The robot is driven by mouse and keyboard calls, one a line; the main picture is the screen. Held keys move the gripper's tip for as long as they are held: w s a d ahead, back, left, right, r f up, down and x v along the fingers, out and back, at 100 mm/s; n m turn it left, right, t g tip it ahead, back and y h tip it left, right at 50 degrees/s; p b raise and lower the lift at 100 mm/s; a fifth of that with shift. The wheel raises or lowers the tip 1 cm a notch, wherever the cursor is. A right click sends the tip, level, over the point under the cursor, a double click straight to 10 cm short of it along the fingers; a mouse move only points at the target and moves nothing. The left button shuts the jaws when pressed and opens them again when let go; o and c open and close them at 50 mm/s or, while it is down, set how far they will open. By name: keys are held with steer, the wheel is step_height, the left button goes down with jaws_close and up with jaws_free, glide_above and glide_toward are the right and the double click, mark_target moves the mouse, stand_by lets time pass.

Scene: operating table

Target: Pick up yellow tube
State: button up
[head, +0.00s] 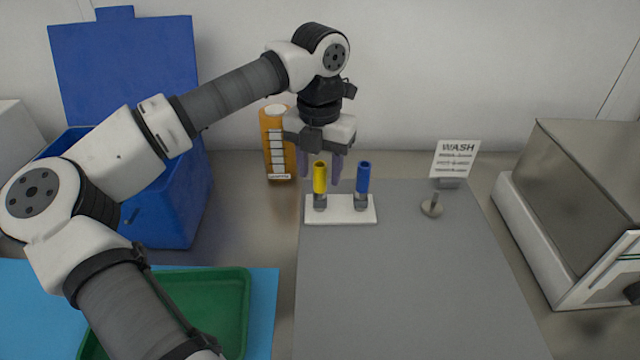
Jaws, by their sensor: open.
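The yellow tube (320,177) stands upright at the left end of a small white rack (341,214). A blue tube (363,177) stands upright at the rack's right end. My gripper (322,170) points down from above, near the top of the yellow tube. Its two purple-grey fingers are apart, one to the left and one to the right of the yellow tube in this view. The left finger is partly hidden, and I cannot tell how far the fingers are behind or around the tube. The gripper holds nothing.
A grey mat (400,280) lies under the rack, mostly clear. An orange bottle (275,145) stands behind left. A WASH sign (455,158) and a small metal stand (432,207) are right. A metal box (575,200), blue bin (180,200) and green tray (240,310) flank the area.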

mark_target(320, 185)
steer(key=shift+w+f+p, duration=0.2)
steer(key=shift+f+p, duration=0.3)
steer(key=shift+f, duration=0.85)
steer(key=shift+w+f+p, duration=0.15)
steer(key=shift+f+p, duration=0.3)
steer(key=shift+f, duration=0.85)
jaws_close()
steer(key=shift+r, duration=0.15)
